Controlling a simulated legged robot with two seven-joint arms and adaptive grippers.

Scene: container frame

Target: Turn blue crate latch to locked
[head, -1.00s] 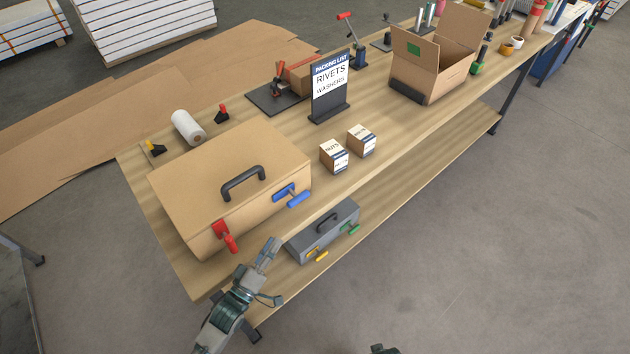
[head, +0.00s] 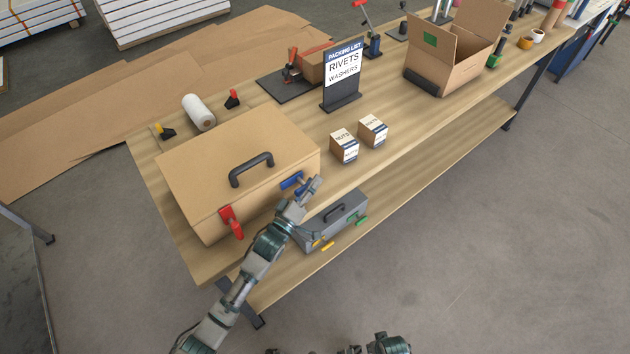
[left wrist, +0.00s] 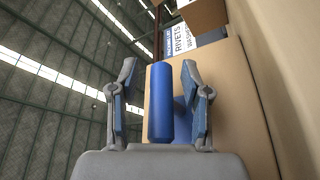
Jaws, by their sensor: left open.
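A tan crate (head: 235,150) with a black top handle stands on the workbench. On its front face are a blue latch (head: 290,181) and a red latch (head: 231,221). My left gripper (head: 309,190) is at the blue latch and partly hides it in the head view. In the left wrist view the blue latch handle (left wrist: 160,104) lies between the two open fingers of my left gripper (left wrist: 160,95), with gaps showing on both sides. A part of my right arm shows at the bottom edge of the head view; its fingers cannot be made out.
A grey toolbox (head: 332,222) with yellow and green latches sits on the lower shelf, below my left gripper. Two small boxes (head: 344,146) and a packing list sign (head: 343,75) stand right of the crate. An open carton (head: 450,65) is farther right.

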